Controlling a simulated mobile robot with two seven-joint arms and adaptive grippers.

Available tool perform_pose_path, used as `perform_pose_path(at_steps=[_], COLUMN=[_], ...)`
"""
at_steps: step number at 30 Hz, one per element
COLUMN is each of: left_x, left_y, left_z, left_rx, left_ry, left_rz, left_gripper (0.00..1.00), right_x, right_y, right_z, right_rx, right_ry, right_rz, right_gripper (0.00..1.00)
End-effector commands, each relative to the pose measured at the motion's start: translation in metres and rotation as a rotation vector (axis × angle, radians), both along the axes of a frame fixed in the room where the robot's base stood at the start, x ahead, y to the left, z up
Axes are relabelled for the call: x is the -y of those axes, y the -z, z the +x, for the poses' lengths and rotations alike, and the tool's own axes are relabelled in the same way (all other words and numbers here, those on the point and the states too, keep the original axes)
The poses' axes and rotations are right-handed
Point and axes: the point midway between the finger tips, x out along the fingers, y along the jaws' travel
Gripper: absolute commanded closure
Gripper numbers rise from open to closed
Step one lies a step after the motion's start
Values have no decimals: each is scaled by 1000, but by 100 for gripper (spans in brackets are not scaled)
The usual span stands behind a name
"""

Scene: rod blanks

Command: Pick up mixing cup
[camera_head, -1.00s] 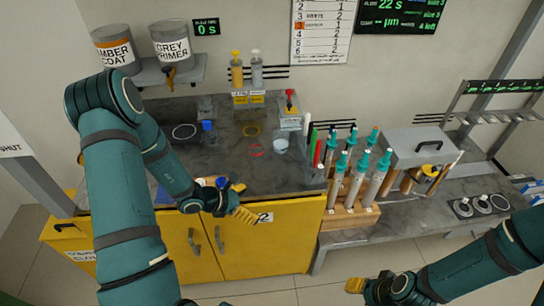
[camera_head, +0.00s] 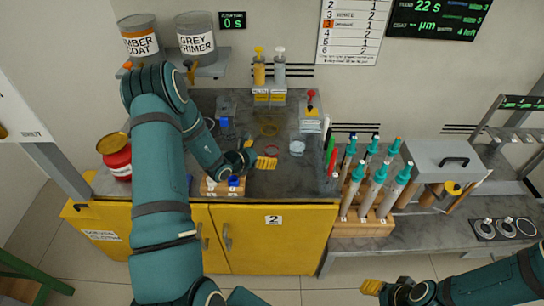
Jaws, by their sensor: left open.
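My right gripper (camera_head: 372,287) is low at the bottom right, in front of the cabinets and far from the cup. Its finger gap is not clear.
A rack of teal-capped tubes (camera_head: 374,190) and colored markers (camera_head: 331,155) stand right of the cup. A red-button device (camera_head: 311,116) is behind it. A wooden block with a blue-topped item (camera_head: 235,182) sits at the counter's front edge. A red can (camera_head: 116,157) is at left.

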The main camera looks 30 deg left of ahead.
Motion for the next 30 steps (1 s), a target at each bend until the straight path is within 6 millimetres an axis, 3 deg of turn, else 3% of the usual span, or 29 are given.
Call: perform_pose_path(at_steps=[7, 16, 25, 26, 30], left_x=[4, 11, 12, 12, 12], left_y=[7, 22, 24, 24, 24], left_z=[16, 51, 57, 57, 56], left_rx=[-1, -1, -1, -1, -1], left_ry=[1, 1, 0, 0, 0], left_rz=[-1, 0, -1, -1, -1], left_gripper=[6, 6, 6, 8, 55], right_x=[0, 0, 0, 0, 0], right_y=[1, 4, 4, 4, 4], right_z=[-1, -1, -2, -2, -1], right_rx=[-2, -3, -3, -3, -3], right_ry=[-2, -2, -2, -2, -2], right_rz=[0, 0, 1, 1, 0], right_gripper=[53, 53, 53, 53, 53])
